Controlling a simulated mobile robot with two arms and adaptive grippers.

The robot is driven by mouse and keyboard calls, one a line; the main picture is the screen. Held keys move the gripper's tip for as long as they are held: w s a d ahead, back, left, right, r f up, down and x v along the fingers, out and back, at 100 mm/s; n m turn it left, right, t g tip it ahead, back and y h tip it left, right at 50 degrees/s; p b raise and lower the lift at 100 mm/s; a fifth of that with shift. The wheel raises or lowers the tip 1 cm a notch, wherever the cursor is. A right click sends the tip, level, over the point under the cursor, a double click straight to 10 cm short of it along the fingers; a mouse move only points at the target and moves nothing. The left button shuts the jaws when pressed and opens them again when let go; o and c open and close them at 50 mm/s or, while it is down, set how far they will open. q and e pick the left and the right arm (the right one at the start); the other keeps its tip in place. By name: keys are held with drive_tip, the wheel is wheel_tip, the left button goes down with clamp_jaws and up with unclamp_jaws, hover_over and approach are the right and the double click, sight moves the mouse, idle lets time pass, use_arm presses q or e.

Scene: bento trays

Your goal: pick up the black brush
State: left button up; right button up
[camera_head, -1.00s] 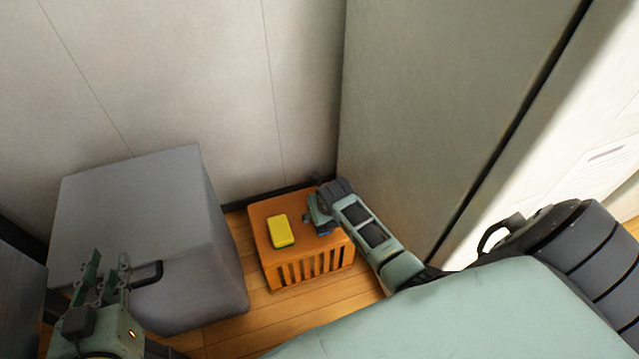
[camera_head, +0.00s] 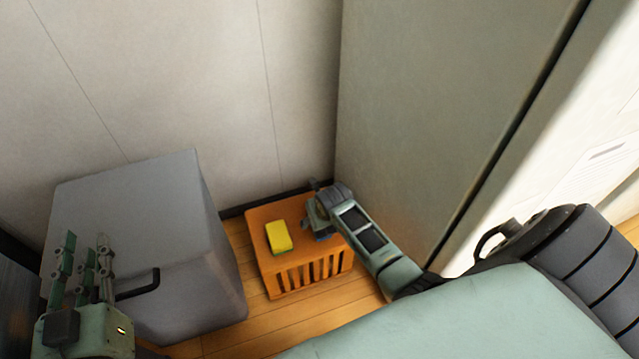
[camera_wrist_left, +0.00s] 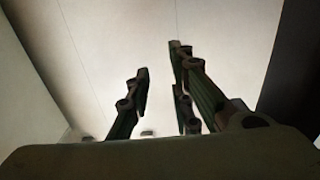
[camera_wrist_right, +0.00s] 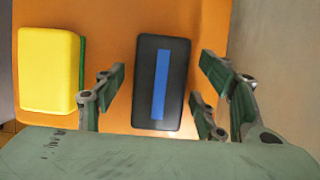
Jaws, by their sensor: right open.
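The black brush (camera_wrist_right: 146,100), a dark block with a blue strip along its top, lies on the orange crate (camera_wrist_right: 110,30) in the right wrist view. My right gripper (camera_wrist_right: 162,82) is open, with its fingers on both sides of the brush. I cannot tell whether they touch it.
A yellow sponge (camera_head: 279,236) with a green edge lies on the crate, left of my right gripper; it also shows in the right wrist view (camera_wrist_right: 47,70). A grey box (camera_head: 130,215) with a dark handle stands left of the crate. Walls close in behind and to the right.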

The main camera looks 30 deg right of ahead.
use_arm(q)
drive_tip(key=shift+a+f, duration=0.1)
drive_tip(key=shift+f, duration=0.3)
use_arm(e)
drive_tip(key=shift+f, duration=0.2)
use_arm(q)
drive_tip(key=shift+s+f+g, duration=0.15)
drive_tip(key=shift+f+g, duration=0.15)
use_arm(e)
drive_tip(key=shift+c, duration=0.2)
drive_tip(key=c, duration=0.7)
use_arm(q)
drive_tip(key=shift+r, duration=0.25)
use_arm(e)
drive_tip(key=shift+s+a, duration=0.1)
drive_tip(key=c, duration=0.5)
